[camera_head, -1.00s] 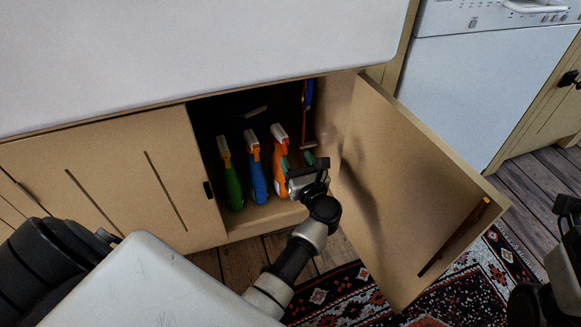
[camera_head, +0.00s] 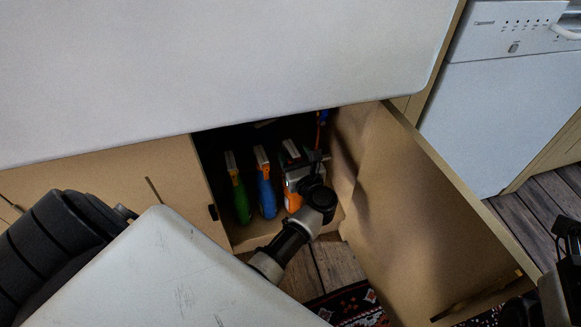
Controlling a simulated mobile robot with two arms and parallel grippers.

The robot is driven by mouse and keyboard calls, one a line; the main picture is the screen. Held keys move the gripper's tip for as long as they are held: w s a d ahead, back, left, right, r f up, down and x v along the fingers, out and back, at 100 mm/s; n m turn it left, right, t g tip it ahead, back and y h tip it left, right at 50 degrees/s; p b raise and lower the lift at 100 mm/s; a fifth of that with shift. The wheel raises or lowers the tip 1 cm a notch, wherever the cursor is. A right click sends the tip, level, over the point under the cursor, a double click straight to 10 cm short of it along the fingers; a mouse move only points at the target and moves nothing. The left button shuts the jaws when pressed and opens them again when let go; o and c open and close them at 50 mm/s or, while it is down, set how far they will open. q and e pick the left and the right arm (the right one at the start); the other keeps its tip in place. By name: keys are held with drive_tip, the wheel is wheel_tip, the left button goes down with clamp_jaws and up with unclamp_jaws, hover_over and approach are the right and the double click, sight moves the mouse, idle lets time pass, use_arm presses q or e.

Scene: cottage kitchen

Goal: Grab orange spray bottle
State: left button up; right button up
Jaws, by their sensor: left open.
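The orange spray bottle (camera_head: 292,198) stands upright in the open cabinet, at the right end of a row of spray bottles. My left gripper (camera_head: 296,165) is inside the cabinet opening, right at this bottle. It is open, and its fingers appear to be at the bottle's upper part. The gripper body and wrist hide much of the bottle, so I cannot tell whether the fingers touch it. A part of my right arm (camera_head: 568,240) shows at the right edge; its fingertips cannot be made out.
A blue spray bottle (camera_head: 266,190) and a green spray bottle (camera_head: 240,196) stand just left of the orange one. The open cabinet door (camera_head: 430,215) bounds the right side. The white counter (camera_head: 230,70) overhangs the opening. A dishwasher (camera_head: 500,110) stands beyond the door.

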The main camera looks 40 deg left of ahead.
use_arm(q)
drive_tip(key=shift+w+a, duration=0.1)
drive_tip(key=shift+r, duration=0.1)
drive_tip(key=shift+c, duration=0.6)
clamp_jaws()
drive_tip(key=shift+r, duration=0.15)
